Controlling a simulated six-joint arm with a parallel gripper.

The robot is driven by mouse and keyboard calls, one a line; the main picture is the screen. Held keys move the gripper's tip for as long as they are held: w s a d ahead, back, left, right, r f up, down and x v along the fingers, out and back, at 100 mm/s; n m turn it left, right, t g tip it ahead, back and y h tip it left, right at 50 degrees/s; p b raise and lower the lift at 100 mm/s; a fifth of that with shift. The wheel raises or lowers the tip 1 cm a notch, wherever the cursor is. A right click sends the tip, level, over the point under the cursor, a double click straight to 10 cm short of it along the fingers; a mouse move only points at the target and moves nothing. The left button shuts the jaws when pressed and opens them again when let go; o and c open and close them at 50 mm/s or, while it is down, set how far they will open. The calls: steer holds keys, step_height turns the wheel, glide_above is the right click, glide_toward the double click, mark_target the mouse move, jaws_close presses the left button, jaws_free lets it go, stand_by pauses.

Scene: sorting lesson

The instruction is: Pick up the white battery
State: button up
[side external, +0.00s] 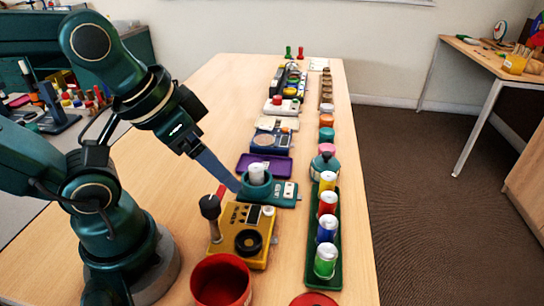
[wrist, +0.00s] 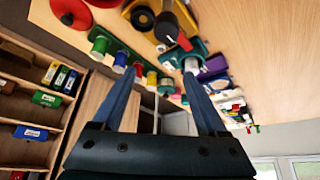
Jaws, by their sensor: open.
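The white battery (side external: 257,173) looks like a short white cylinder, standing upright in the round cup of a teal device (side external: 284,194). In the wrist view the white cylinder (wrist: 191,65) shows just beyond the tip of the right finger. My gripper (side external: 237,189) has long blue fingers and reaches down to the left of the teal device, its tips close to the cup's side. In the wrist view my gripper (wrist: 161,73) is open, its fingers wide apart with nothing held between them. Whether a tip touches the device cannot be told.
A yellow device (side external: 243,232) with a lever and black dial stands in front. A red bowl (side external: 221,280) is nearer. A green tray (side external: 337,237) of several cans lies to the right. A purple tray (side external: 264,164) and more devices stand behind. Bare table lies left of the row.

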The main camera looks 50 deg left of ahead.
steer(key=shift+s+a+m, duration=0.25)
steer(key=shift+a+m, duration=0.05)
steer(key=shift+m, duration=0.1)
steer(key=a+m+g+y, duration=0.3)
steer(key=a+m, duration=0.2)
steer(key=m+y, duration=0.9)
steer(key=m, duration=0.3)
glide_above(258, 174)
steer(key=s, duration=0.2)
step_height(258, 174, down, 5)
steer(key=d+f+m, duration=0.1)
steer(key=d+f+m+t, duration=0.1)
steer(key=f, duration=0.1)
steer(key=w+d+f+m, duration=0.1)
steer(key=d, duration=0.1)
steer(key=shift+f+m+y, duration=0.3)
steer(key=shift+y, duration=0.1)
steer(key=shift+s+f+t, duration=0.15)
steer(key=shift+f+t, duration=0.05)
steer(key=shift+t, duration=0.1)
steer(key=shift+x, duration=2.4)
